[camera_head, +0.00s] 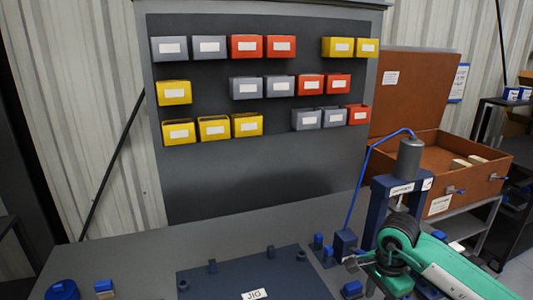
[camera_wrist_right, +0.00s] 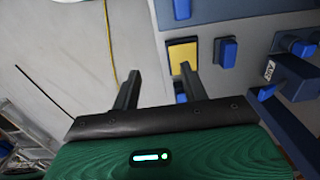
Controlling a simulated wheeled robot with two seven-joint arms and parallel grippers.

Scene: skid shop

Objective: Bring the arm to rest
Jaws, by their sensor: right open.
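My right arm, green with a dark joint, reaches in from the lower right in the head view. Its gripper (camera_head: 358,262) is near the blue press fixture and the right end of the jig plate (camera_head: 225,278). In the right wrist view the two dark fingers of the right gripper (camera_wrist_right: 159,82) stand apart with nothing between them. A yellow pad (camera_wrist_right: 183,57) and a blue block (camera_wrist_right: 226,52) lie beyond the right fingertip. My left gripper is in neither view.
The blue press (camera_head: 380,205) with a grey cylinder stands close behind my right arm. An open brown case (camera_head: 480,190) is at the right. Yellow, red and grey bins hang on the dark back panel (camera_head: 260,180). Blue parts (camera_head: 62,290) sit at the lower left.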

